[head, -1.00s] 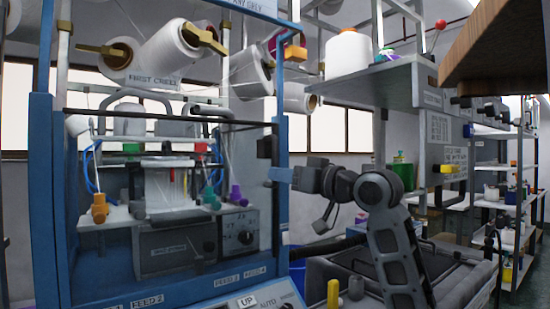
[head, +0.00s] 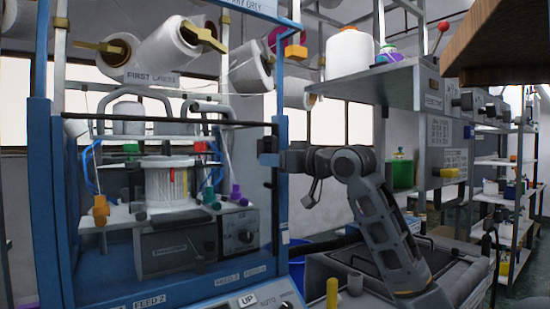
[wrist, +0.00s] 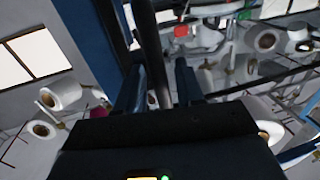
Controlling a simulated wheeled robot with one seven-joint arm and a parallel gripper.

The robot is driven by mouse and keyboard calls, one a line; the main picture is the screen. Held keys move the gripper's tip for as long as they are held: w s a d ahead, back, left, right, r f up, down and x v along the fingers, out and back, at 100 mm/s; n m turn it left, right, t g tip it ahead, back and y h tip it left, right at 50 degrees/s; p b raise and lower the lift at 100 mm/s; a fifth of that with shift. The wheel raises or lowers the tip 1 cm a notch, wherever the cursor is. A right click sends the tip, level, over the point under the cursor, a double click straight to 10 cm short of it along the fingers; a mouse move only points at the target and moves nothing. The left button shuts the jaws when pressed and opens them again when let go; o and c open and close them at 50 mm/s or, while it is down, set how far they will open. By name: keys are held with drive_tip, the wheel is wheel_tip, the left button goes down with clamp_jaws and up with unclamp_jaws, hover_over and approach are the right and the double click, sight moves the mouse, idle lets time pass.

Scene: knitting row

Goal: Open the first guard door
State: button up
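The first guard door (head: 180,121) is a clear panel with a dark top bar on the front of the blue-framed machine; it looks closed. Its dark upright handle (head: 274,178) is near the right blue post. My gripper (head: 268,152) is at the handle, reaching in from the right. In the wrist view, the handle bar (wrist: 148,40) runs between the two fingers of my gripper (wrist: 160,85). The fingers look apart, with gaps beside the bar. Whether one finger touches it is hard to tell.
Behind the door stand a white cylinder (head: 168,185) and a grey control box (head: 238,232). Yarn cones (head: 170,55) hang above. A shelf (head: 385,88) with a white cone (head: 349,54) is at the right, above my arm. A yellow post (head: 332,292) stands in front.

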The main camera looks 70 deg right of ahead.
drive_tip(key=shift+w, duration=0.1)
clamp_jaws()
idle(0.5)
